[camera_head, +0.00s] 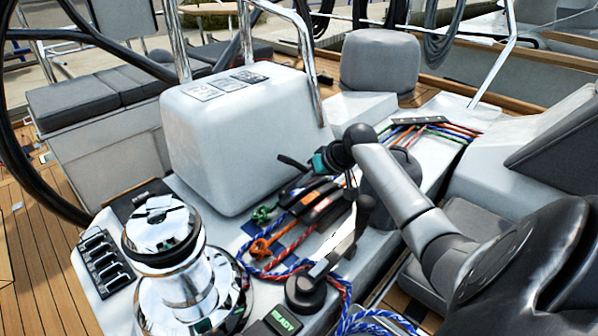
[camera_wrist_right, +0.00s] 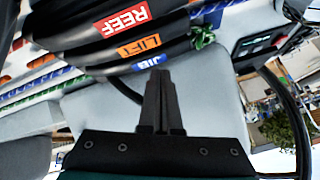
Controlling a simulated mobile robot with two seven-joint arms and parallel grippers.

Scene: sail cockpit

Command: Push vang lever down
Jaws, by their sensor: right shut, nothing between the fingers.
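A bank of black clutch levers lies on the white cockpit console in the middle of the head view. A blue-tagged lever (camera_wrist_right: 150,62), an orange-tagged lever marked LIFT (camera_head: 308,198) and a red-tagged lever marked REEF (camera_head: 322,205) can be made out. The same red REEF lever shows in the wrist view (camera_wrist_right: 122,20). I cannot read a vang label on any lever. My right gripper (camera_head: 288,162) is shut and empty above the far left end of the bank. In the wrist view its closed fingers (camera_wrist_right: 158,85) overlap the area just beside the blue tag; contact cannot be told.
A chrome winch (camera_head: 165,250) stands at front left. A black-based control lever (camera_head: 305,293) rises near a READY display (camera_head: 282,320). A white instrument pod (camera_head: 235,135) stands behind the levers. Coloured ropes (camera_head: 265,250) run out in front of them.

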